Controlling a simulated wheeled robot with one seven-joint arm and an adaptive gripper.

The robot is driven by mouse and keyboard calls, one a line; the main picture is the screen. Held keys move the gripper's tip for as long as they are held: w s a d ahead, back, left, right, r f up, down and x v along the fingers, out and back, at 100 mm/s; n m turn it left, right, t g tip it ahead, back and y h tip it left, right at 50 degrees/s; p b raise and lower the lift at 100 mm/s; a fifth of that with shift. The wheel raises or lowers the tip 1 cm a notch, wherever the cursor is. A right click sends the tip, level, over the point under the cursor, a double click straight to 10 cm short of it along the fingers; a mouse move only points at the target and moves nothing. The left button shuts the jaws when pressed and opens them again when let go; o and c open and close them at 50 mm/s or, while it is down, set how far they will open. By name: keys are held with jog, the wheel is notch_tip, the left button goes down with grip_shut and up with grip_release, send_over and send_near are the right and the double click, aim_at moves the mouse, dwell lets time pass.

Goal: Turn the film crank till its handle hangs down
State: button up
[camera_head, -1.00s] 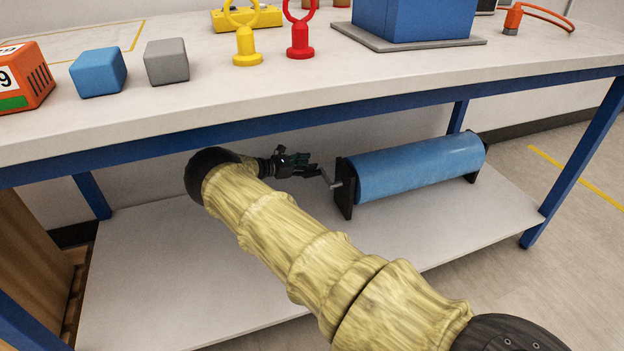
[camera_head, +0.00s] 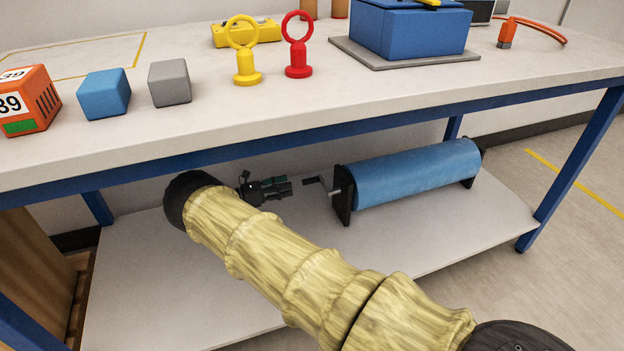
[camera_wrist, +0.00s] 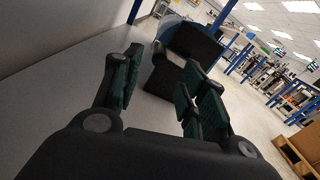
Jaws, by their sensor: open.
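The film roll (camera_head: 415,172) is a blue cylinder lying between black end brackets on the lower shelf. Its crank (camera_head: 324,187) is at the left bracket (camera_head: 342,195). The crank arm slants up and left from the axle, and its dark handle (camera_head: 312,180) points left, above axle height. My gripper (camera_head: 287,185) is left of the handle, facing it with a small gap. In the wrist view, my gripper (camera_wrist: 160,68) has its green-padded fingers spread. A dark block, seemingly the handle (camera_wrist: 164,80), shows between them, with the black bracket (camera_wrist: 196,42) behind.
The lower shelf (camera_head: 150,285) is clear around the roll. The blue-edged tabletop (camera_head: 220,120) hangs above my gripper. On it are an orange box (camera_head: 40,92), blue and grey cubes, yellow and red ring-topped pieces (camera_head: 297,70) and a blue box (camera_head: 410,35).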

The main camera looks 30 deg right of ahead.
aim_at(309, 180)
jog(key=b+x, duration=0.2)
jog(key=x, duration=0.8)
jog(key=shift+s+b, duration=0.1)
jog(key=shift+b, duration=0.2)
grip_shut()
